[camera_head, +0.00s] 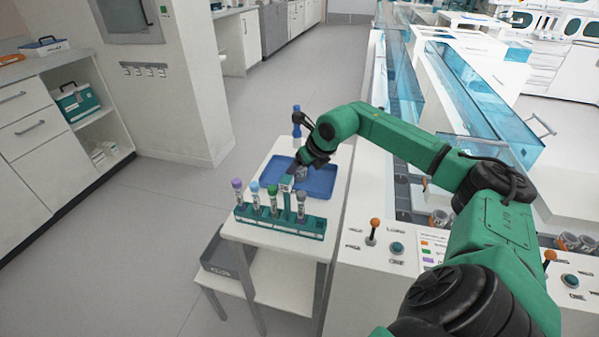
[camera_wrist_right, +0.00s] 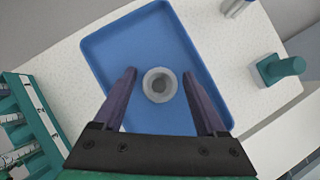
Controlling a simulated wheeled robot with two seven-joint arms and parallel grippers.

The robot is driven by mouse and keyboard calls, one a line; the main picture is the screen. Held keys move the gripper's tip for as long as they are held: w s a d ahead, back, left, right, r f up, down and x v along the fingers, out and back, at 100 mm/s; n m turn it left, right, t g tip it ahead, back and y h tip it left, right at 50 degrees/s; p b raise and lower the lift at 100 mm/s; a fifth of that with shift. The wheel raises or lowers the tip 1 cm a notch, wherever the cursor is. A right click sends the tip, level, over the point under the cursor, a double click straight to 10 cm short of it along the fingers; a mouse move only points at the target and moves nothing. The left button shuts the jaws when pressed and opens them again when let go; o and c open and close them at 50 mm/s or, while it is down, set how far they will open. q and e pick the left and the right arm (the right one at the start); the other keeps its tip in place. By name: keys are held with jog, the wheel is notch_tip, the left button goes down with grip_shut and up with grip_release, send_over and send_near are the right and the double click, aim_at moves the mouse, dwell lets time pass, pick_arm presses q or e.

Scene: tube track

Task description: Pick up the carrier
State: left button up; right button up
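A round grey-white carrier (camera_wrist_right: 159,85) with a hollow centre stands on a blue tray (camera_wrist_right: 105,45), which also shows in the head view (camera_head: 325,190). My right gripper (camera_wrist_right: 159,76) is open and empty above the tray. In the wrist view its two dark fingers lie on either side of the carrier, with visible gaps. Whether the fingers are down at the carrier's height is hard to tell. In the head view my right gripper (camera_head: 294,172) is over the tray, and hides much of the carrier. My left gripper is not in view.
A teal rack (camera_head: 265,222) with several capped tubes stands at the front of the white table (camera_head: 250,170), close to the tray. A blue upright item (camera_head: 297,118) stands behind the tray. A control panel (camera_head: 385,262) with levers is at right.

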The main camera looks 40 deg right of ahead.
jog(key=c, duration=0.7)
notch_tip(320, 180, up, 25)
jog(key=p, duration=1)
